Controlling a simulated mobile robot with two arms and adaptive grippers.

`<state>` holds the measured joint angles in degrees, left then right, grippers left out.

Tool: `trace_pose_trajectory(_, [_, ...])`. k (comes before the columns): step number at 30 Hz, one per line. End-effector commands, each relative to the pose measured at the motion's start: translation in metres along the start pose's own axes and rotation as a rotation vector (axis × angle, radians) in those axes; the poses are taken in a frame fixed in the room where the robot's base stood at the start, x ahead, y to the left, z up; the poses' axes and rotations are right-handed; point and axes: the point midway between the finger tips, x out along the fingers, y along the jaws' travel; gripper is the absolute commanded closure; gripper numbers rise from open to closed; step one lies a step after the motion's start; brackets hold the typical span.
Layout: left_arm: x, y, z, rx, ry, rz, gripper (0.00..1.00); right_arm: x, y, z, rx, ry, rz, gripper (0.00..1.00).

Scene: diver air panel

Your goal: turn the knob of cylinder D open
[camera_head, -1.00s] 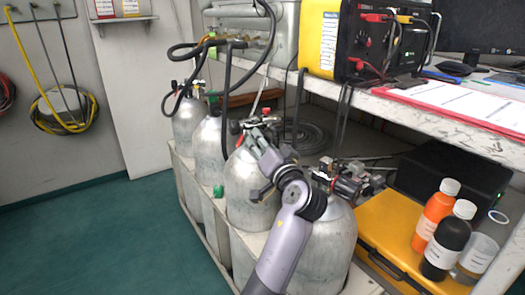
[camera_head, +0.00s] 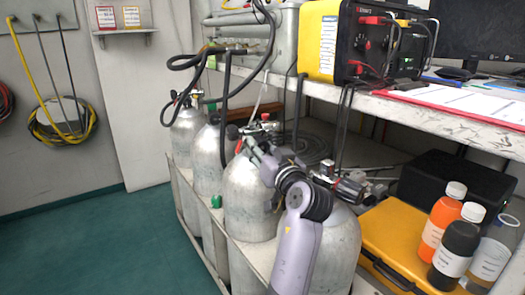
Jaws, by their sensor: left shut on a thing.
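Several grey metal cylinders stand in a row: a far one (camera_head: 187,135), a second (camera_head: 208,165), a third (camera_head: 247,205) and the nearest (camera_head: 335,250). I cannot read a letter on any of them, so I cannot tell which is D. My left gripper (camera_head: 249,146) is at the valve on top of the third cylinder, shut on what looks like its knob, which the fingers mostly hide. A dark round knob end (camera_head: 232,132) shows just beyond the fingertips. The nearest cylinder's valve (camera_head: 350,183) is right of my wrist. My right gripper is out of view.
A shelf bench (camera_head: 450,122) runs along the right, holding a yellow and black device (camera_head: 350,40). Black hoses (camera_head: 226,90) hang over the far cylinders. A yellow case (camera_head: 395,240) and bottles (camera_head: 440,220) stand at lower right. The green floor (camera_head: 90,245) at left is clear.

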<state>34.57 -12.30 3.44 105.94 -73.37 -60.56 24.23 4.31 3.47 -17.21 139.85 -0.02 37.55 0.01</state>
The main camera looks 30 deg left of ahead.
Motion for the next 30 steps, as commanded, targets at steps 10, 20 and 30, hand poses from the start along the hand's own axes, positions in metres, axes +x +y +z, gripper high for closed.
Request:
trace_pose_trajectory(10, [0.000, 0.001, 0.002, -0.001, -0.005, 0.002, 0.63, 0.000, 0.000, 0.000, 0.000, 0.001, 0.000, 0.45])
trace_pose_trajectory(20, [0.000, 0.000, 0.000, 0.000, -0.001, 0.001, 0.46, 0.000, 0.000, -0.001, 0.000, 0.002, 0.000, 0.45])
trace_pose_trajectory(30, [0.000, -0.001, -0.011, -0.003, 0.000, 0.000, 0.46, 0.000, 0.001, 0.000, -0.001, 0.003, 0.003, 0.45])
